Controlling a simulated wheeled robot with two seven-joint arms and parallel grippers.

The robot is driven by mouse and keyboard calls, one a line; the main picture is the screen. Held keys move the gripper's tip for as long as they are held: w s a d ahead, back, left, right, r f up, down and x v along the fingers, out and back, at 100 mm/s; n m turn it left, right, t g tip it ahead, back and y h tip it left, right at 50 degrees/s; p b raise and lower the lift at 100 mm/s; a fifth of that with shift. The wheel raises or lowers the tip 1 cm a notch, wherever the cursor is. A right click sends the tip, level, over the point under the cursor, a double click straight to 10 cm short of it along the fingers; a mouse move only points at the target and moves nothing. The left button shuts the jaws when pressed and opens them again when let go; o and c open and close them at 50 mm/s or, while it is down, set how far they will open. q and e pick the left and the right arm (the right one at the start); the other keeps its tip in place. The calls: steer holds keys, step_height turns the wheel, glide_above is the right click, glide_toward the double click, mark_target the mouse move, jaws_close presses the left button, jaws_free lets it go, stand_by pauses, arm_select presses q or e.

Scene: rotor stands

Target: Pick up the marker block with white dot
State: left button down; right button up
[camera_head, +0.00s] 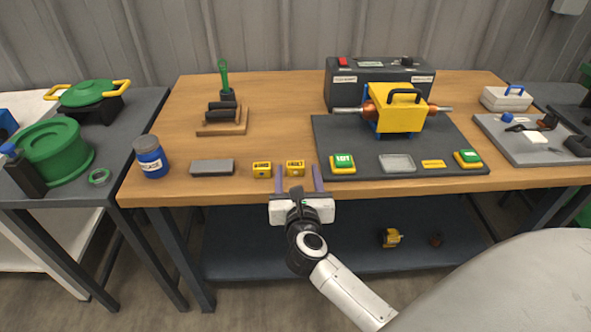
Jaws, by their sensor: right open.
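Two small yellow blocks with dark markings sit side by side near the front edge of the wooden table: a left yellow block (262,170) and a right yellow block (295,167). They are too small to tell which one bears a white dot. My right gripper (298,180) is open at the table's front edge, its two purple fingers pointing toward the table. The right yellow block shows between the fingertips, and the left block is just outside the left finger. I cannot tell whether a finger touches a block. My left gripper is not in view.
A grey bar (212,167) and a blue jar (151,157) stand left of the blocks. A dark mat (336,130) on the right bears a yellow rotor housing (398,110) and green-and-yellow blocks (343,163). The wooden table (285,105) is clear behind the blocks.

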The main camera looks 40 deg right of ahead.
mark_target(295, 162)
steer(key=x, duration=0.9)
steer(key=shift+a+f, duration=0.15)
steer(key=shift+c, duration=0.4)
steer(key=c, duration=1.1)
